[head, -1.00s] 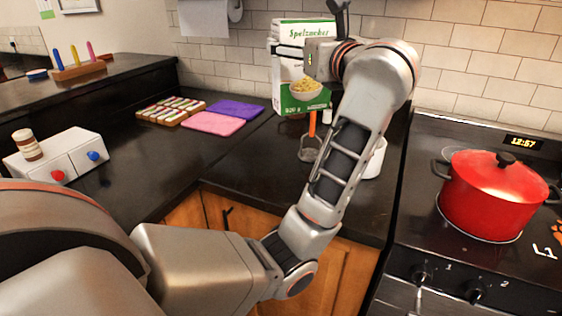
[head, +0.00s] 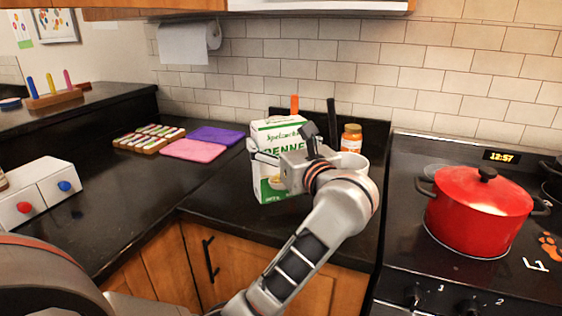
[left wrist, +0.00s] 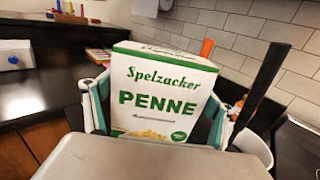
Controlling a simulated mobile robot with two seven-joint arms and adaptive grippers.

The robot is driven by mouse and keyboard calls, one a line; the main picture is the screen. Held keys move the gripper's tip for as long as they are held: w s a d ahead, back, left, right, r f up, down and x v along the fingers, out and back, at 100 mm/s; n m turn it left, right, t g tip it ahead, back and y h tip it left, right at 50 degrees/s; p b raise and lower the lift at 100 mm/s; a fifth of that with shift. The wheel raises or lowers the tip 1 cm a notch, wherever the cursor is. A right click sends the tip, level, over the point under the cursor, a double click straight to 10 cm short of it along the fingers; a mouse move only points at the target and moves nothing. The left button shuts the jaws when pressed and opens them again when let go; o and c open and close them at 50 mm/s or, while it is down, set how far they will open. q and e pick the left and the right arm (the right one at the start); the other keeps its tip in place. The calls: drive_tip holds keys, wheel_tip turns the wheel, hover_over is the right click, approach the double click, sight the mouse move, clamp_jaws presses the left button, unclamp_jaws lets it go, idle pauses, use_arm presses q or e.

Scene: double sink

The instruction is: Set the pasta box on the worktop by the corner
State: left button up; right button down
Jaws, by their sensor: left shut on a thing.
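The green-and-white pasta box (head: 264,184), marked "Spelzacker Penne", is upright in the grasp of my left gripper (head: 279,160). The gripper's fingers close on two opposite sides of the box, which also shows in the left wrist view (left wrist: 160,78). The box is low over the black worktop (head: 215,187), in front of the tiled back wall. I cannot tell whether its base touches the worktop, because my wrist hides part of it. My right gripper is not in view.
The stove with a red pot (head: 480,212) is at the right. The left worktop has free room.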

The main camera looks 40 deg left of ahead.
use_arm(q)
wheel_tip(320, 180, down, 4)
drive_tip(key=shift+f+b, duration=0.25)
drive_tip(key=shift+b, duration=0.1)
drive_tip(key=shift+r, duration=0.1)
drive_tip(key=shift+f, duration=0.2)
drive_tip(key=o, duration=1.6)
drive_tip(key=shift+c, duration=0.2)
